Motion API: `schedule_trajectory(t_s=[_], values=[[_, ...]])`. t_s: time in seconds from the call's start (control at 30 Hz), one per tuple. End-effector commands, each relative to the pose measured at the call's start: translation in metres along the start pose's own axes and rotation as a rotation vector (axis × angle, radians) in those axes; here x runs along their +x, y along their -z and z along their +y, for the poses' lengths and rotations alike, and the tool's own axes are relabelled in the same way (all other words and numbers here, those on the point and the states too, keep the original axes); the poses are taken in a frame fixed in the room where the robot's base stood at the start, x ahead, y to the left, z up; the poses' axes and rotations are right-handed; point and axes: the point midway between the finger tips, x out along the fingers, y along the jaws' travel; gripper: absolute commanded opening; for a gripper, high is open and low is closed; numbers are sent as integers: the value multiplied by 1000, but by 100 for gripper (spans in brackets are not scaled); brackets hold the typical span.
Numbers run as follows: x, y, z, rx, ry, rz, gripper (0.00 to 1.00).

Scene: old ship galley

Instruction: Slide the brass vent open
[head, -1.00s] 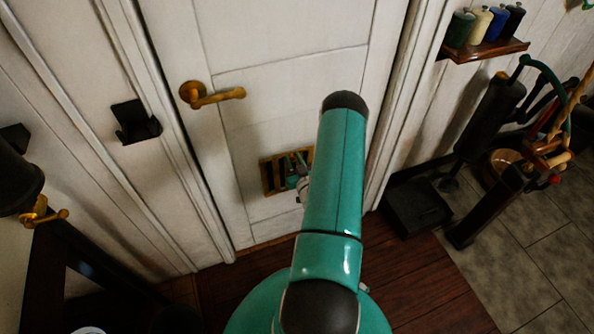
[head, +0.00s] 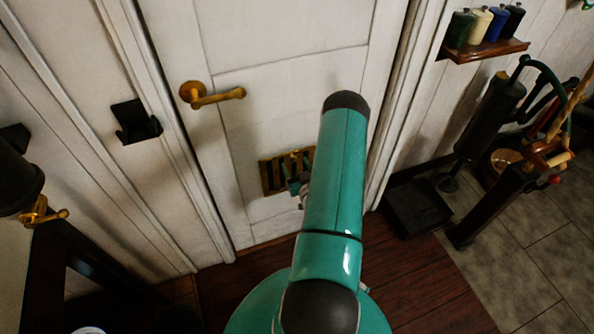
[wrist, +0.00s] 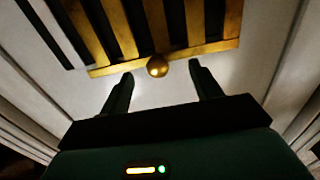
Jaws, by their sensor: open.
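The brass vent (head: 268,177) is low on the white door, partly hidden behind my arm. In the wrist view the vent (wrist: 208,50) shows brass bars with dark gaps between them. A round brass knob (wrist: 157,66) sits at its near edge. My gripper (wrist: 160,70) is open and empty, with its two dark green fingers spread to either side of the knob in the picture. The fingertips appear short of the knob, with no contact visible. In the head view only a small part of my gripper (head: 297,188) shows, at the vent's lower right.
A brass door handle (head: 212,95) sticks out above the vent. A black wall holder (head: 136,122) is on the left. A shelf (head: 485,50) with several small canisters and a dark stand (head: 485,205) are on the right. Wooden floor lies before the door.

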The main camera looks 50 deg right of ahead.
Motion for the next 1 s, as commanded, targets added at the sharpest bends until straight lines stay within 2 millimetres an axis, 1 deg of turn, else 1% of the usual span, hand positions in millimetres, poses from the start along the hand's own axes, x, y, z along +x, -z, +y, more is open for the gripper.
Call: schedule_trajectory(t_s=[0.2,0.7,0.8,1.0], values=[[-24,0,0,1,-1,-1,64],[-77,0,0,1,-1,-1,64],[-81,0,0,0,-1,-1,64],[-81,0,0,0,-1,0,64]])
